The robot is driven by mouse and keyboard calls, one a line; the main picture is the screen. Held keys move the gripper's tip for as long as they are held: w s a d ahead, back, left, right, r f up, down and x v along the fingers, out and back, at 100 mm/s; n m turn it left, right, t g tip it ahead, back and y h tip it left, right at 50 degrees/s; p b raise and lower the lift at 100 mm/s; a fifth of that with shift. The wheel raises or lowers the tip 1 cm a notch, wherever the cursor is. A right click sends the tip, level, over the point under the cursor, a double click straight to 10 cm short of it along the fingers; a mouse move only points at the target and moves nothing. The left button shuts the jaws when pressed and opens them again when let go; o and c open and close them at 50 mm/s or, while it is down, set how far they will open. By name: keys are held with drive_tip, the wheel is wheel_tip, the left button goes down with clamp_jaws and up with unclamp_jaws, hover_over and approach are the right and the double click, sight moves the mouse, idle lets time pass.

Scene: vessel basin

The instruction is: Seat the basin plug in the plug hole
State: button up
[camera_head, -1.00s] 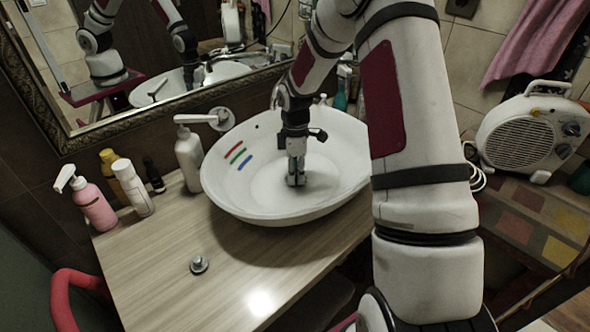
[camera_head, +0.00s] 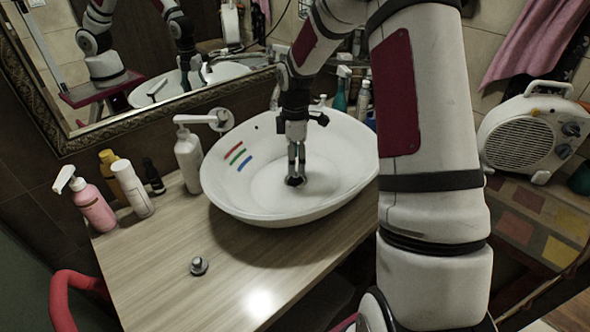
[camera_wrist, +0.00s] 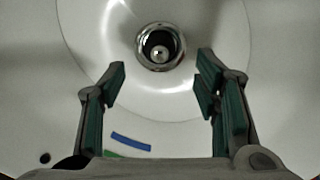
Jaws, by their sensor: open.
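The plug hole (camera_wrist: 148,37) shows in the wrist view as a shiny metal ring in the white basin (camera_wrist: 85,25). In the head view my gripper (camera_head: 296,177) points down into the basin (camera_head: 235,198), over a dark spot at the bottom.
A small metal plug-like piece (camera_head: 199,266) stands on the wooden counter (camera_head: 150,280). A pink bottle (camera_head: 95,208), white bottle (camera_head: 134,188) and soap dispenser (camera_head: 188,158) stand left of the basin. A fan heater (camera_head: 525,135) is at right. The front counter is mostly clear.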

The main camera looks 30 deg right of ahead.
wheel_tip(320, 180, up, 6)
drive_tip(key=shift+r, duration=0.25)
idle(0.5)
drive_tip(key=s+a+r+m+t+h, duration=0.1)
drive_tip(key=s+a+r+m, duration=0.25)
drive_tip(key=s+r, duration=0.3)
drive_tip(key=s+a+r+m+t, duration=0.1)
drive_tip(key=s+a+r+m, duration=0.1)
drive_tip(key=s+a+r, duration=0.45)
drive_tip(key=s+a+r+m+t, duration=0.1)
drive_tip(key=s+a+r+m, duration=0.1)
drive_tip(key=s, duration=0.5)
drive_tip(key=s+a+r+m+t+y, duration=0.1)
drive_tip(key=s+a+r+m+t, duration=0.1)
drive_tip(key=s+m, duration=0.3)
drive_tip(key=s, duration=0.3)
drive_tip(key=shift+s+a, duration=0.25)
drive_tip(key=shift+a, duration=0.1)
drive_tip(key=shift+m, duration=0.25)
drive_tip(key=shift+c, duration=0.5)
